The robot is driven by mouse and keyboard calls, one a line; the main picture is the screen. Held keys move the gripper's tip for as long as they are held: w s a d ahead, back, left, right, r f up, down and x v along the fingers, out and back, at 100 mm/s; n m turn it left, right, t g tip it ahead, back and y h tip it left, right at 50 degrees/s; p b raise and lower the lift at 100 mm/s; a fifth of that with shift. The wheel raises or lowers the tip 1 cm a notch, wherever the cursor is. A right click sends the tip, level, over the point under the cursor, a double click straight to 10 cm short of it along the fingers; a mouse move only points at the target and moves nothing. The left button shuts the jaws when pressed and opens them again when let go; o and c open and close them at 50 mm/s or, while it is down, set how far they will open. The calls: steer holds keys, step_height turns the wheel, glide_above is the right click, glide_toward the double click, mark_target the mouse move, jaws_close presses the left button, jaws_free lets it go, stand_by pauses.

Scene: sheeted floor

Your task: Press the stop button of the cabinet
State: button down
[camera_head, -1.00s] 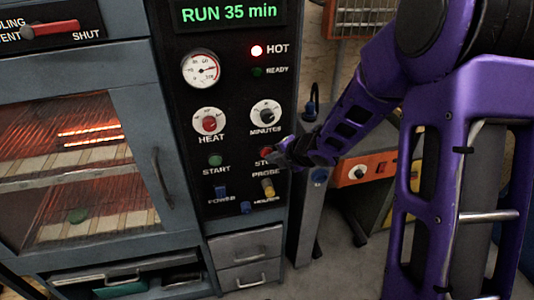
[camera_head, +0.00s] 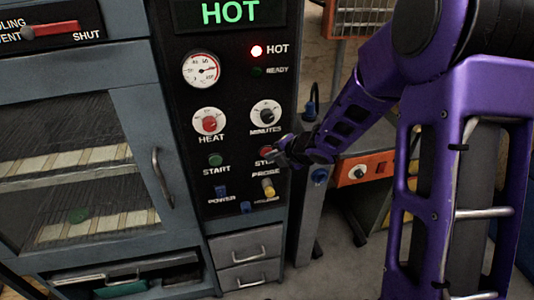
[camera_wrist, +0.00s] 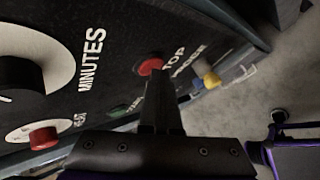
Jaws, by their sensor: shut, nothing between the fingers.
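The cabinet (camera_head: 128,90) is grey with a black control panel. Its display (camera_head: 230,13) reads HOT in green. The red stop button (camera_head: 265,151) sits below the MINUTES dial, partly hidden by my gripper (camera_head: 273,157) in the head view. In the wrist view the red stop button (camera_wrist: 150,66) shows just beyond the tips of my shut gripper (camera_wrist: 157,75), beside the letters TOP. The tips are at or very near the button; I cannot tell if they touch. The fingers are closed with nothing between them.
The green start button (camera_head: 215,159), red heat knob (camera_head: 209,123), MINUTES knob (camera_head: 266,115) and yellow probe plug (camera_head: 268,187) are close by on the panel. The oven door handle (camera_head: 161,177) is to the left. An orange box (camera_head: 364,168) stands to the right.

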steer(key=shift+s+d+b, duration=0.25)
steer(key=shift+s+b, duration=0.05)
steer(key=shift+s, duration=0.45)
steer(key=shift+s, duration=0.1)
steer(key=shift+s+d+b, duration=0.2)
steer(key=shift+s+b, duration=0.05)
steer(key=shift+s, duration=0.5)
steer(key=shift+s+d+b, duration=0.2)
steer(key=shift+s+d, duration=0.05)
steer(key=shift+s, duration=0.55)
steer(key=shift+s+d+b, duration=0.2)
steer(key=shift+s+b, duration=0.05)
steer(key=shift+s, duration=0.5)
